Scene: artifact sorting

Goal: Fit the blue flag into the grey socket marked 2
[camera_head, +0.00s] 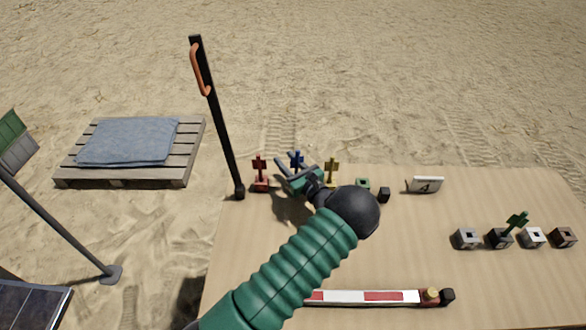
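The blue flag (296,158) stands upright near the table's far left edge, between a red flag (260,170) and a yellow flag (331,168). My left gripper (279,177) is right in front of the blue flag, with its fingers spread apart. The gripper hides the flag's lower part, and I cannot tell whether they touch. A grey socket (466,239) sits at the left end of a row on the right side of the table; I see no readable 2 on it. My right gripper is not in view.
Beside it are a dark socket holding a green flag (516,221), a white socket (532,238) and a brown socket (563,237). A sign marked 4 (425,185) stands farther back. A red-white bar (385,297) lies in front. A black post (219,125) rises at left.

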